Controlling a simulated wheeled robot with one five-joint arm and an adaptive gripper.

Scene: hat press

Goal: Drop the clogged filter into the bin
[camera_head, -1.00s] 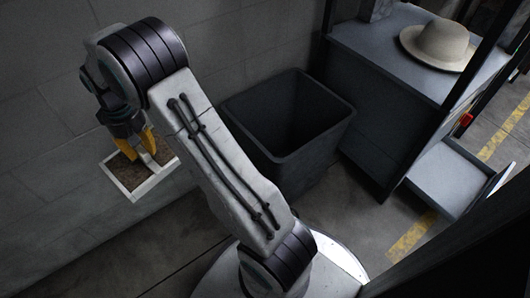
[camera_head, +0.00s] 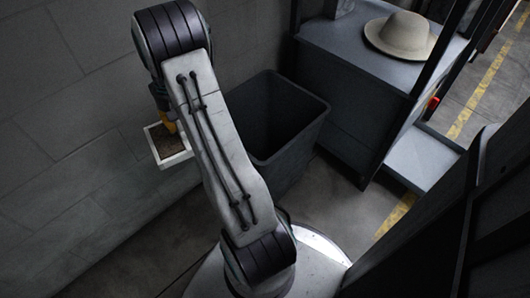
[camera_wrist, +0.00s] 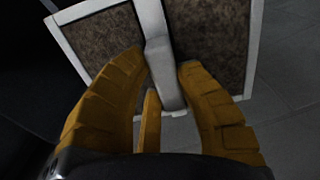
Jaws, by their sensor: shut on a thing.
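The clogged filter is a square panel with a white frame and brown, dirty mesh. In the head view the filter (camera_head: 172,160) hangs to the left of my arm, in front of the grey wall and partly hidden by my arm. My gripper (camera_head: 167,124) is shut on it, mostly hidden behind my arm there. In the wrist view the yellow fingers (camera_wrist: 165,80) close around the white middle bar of the filter (camera_wrist: 207,42). The bin (camera_head: 315,118) is a dark grey, open-topped box to the right of my arm. The filter is apart from the bin.
A dark cabinet (camera_head: 345,75) with a beige hat (camera_head: 400,36) on top stands right of the bin. A pale tray-like shelf (camera_head: 420,158) juts from its side. A dark structure (camera_head: 450,225) fills the lower right. A wall (camera_head: 60,130) stands at left.

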